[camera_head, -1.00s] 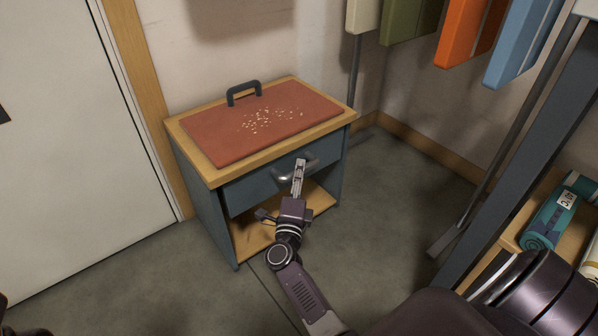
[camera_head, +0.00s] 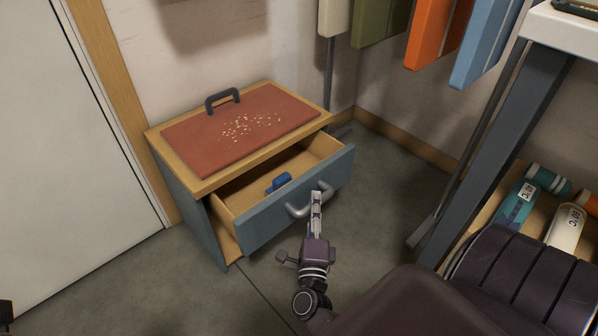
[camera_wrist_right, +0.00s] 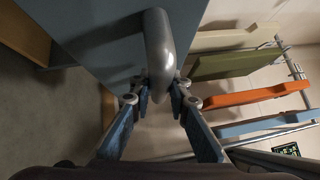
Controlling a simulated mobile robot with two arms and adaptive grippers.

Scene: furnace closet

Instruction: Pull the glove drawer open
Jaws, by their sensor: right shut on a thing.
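The glove drawer (camera_head: 300,204) has a blue-grey front and light wood insides, and it stands well out of its small cabinet (camera_head: 187,205). A blue item (camera_head: 279,183) lies inside it; I cannot tell what it is. The drawer's curved grey metal handle (camera_head: 298,211) is on the front. My right gripper (camera_head: 316,198) is shut on the handle near its right end. In the right wrist view the handle (camera_wrist_right: 158,45) passes between the two fingers (camera_wrist_right: 160,95). My left gripper does not clearly show.
A reddish board (camera_head: 240,130) with a dark handle and scattered pale bits lies on the cabinet top. A white door (camera_head: 70,140) is at the left. Colored panels (camera_head: 435,35) hang at the back right. Floor in front is clear.

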